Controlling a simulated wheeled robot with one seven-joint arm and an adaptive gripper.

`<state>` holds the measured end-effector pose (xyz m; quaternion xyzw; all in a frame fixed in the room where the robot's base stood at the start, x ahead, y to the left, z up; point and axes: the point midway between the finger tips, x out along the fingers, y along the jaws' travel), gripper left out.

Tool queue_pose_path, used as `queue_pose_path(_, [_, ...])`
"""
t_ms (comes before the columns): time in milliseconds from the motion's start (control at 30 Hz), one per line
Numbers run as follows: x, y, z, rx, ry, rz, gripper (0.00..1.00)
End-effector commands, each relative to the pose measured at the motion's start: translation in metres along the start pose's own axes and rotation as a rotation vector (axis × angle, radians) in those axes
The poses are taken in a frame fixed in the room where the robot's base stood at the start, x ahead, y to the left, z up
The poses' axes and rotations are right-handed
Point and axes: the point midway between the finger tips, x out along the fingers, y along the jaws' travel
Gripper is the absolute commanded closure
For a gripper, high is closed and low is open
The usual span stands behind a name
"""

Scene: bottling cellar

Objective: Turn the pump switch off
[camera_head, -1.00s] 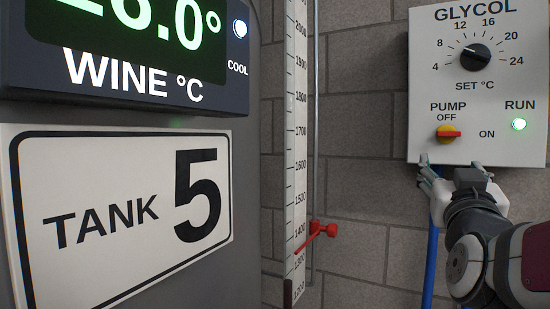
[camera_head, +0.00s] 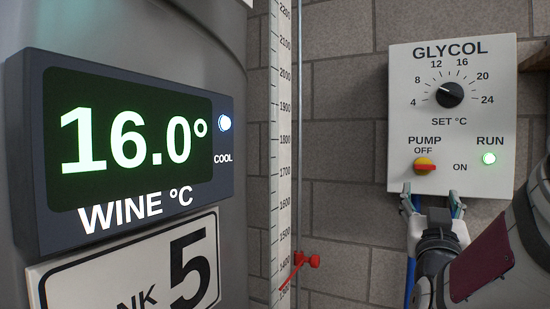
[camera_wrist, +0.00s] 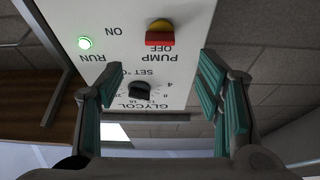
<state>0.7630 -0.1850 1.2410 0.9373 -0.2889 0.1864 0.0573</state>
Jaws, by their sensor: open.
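The pump switch (camera_head: 424,166) is a yellow round knob with a red bar, low on the white glycol panel (camera_head: 400,110). Its bar lies level, pointing toward the ON label, and the green RUN light (camera_head: 489,158) is lit. My gripper (camera_head: 432,197) is at the panel's lower edge, below the switch, fingers spread and empty. In the wrist view the panel appears upside down; the switch (camera_wrist: 160,32) shows at the top, ahead of the gap between my open fingers (camera_wrist: 162,68). I see no contact with the switch.
The setting dial (camera_head: 450,95) sits above the switch. A tank display (camera_head: 130,150) reading 16.0° fills the left, with a scale strip (camera_head: 283,150) and red valve handle (camera_head: 312,261) between. A blue hose (camera_head: 410,275) hangs below the panel.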

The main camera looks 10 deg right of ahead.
Motion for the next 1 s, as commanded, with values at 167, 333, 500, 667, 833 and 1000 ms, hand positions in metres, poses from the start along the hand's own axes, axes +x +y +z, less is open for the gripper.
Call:
queue_pose_path(167, [0.002, 0.001, -0.003, 0.0, -0.004, -0.003, 0.4])
queue_pose_path(333, [0.03, 0.001, -0.001, 0.001, 0.002, -0.002, 0.4])
queue_pose_path(500, [0.063, 0.001, -0.001, 0.001, 0.0, -0.002, 0.4])
queue_pose_path(667, [0.09, 0.001, -0.001, 0.002, 0.001, -0.002, 0.4])
queue_pose_path(833, [0.106, 0.001, -0.001, 0.002, 0.0, -0.003, 0.4])
queue_pose_path(1000, [0.112, 0.0, 0.0, 0.001, 0.0, -0.004, 0.4])
